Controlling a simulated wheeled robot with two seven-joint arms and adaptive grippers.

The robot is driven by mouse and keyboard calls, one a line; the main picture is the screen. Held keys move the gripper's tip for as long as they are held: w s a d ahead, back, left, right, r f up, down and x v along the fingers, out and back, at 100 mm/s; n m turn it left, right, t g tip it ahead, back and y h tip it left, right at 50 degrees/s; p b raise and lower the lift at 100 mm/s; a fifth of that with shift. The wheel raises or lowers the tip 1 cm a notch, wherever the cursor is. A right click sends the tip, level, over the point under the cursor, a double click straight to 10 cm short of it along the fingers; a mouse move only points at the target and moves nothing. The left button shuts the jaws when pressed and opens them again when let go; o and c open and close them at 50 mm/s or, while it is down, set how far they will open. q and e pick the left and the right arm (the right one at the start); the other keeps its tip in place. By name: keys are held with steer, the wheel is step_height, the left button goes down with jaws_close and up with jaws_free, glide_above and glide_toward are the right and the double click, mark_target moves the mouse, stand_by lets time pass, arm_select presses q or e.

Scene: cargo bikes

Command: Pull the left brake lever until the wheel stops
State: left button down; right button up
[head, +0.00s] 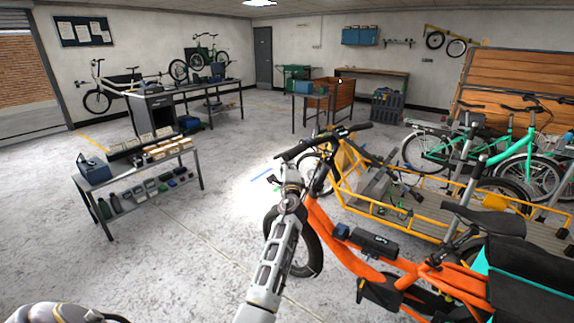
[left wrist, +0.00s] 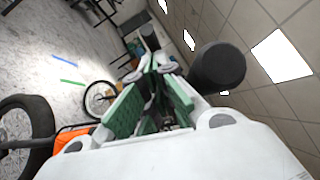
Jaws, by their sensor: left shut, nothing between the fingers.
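The orange bike (head: 330,240) stands with its front wheel (head: 308,255) toward the left. Its black handlebar (head: 325,141) is raised, with the nearer grip (head: 292,152) on the left. My left gripper (head: 290,170) is just below this grip in the head view. In the left wrist view, the left gripper (left wrist: 158,64) has green-padded fingers that are shut and empty. A black grip end (left wrist: 218,68) is close on their right; contact cannot be told. The left brake lever is not clearly visible, being small or hidden by the gripper. My right gripper is not in view.
A yellow-framed cargo bike (head: 365,205) stands close behind the orange bike. Green bikes (head: 510,160) stand at the right. A low shelf table (head: 130,170) with bottles and boxes is at the left. The floor (head: 190,240) between table and front wheel is clear.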

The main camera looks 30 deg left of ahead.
arm_select(q)
steer(key=shift+a, duration=0.1)
steer(key=a+t+h, duration=0.1)
steer(key=a+f+m+t+h+b, duration=0.1)
steer(key=a+h+b, duration=0.1)
steer(key=shift+w+f+m+t, duration=0.15)
steer(key=shift+w+m+t, duration=0.1)
steer(key=shift+m+t, duration=0.15)
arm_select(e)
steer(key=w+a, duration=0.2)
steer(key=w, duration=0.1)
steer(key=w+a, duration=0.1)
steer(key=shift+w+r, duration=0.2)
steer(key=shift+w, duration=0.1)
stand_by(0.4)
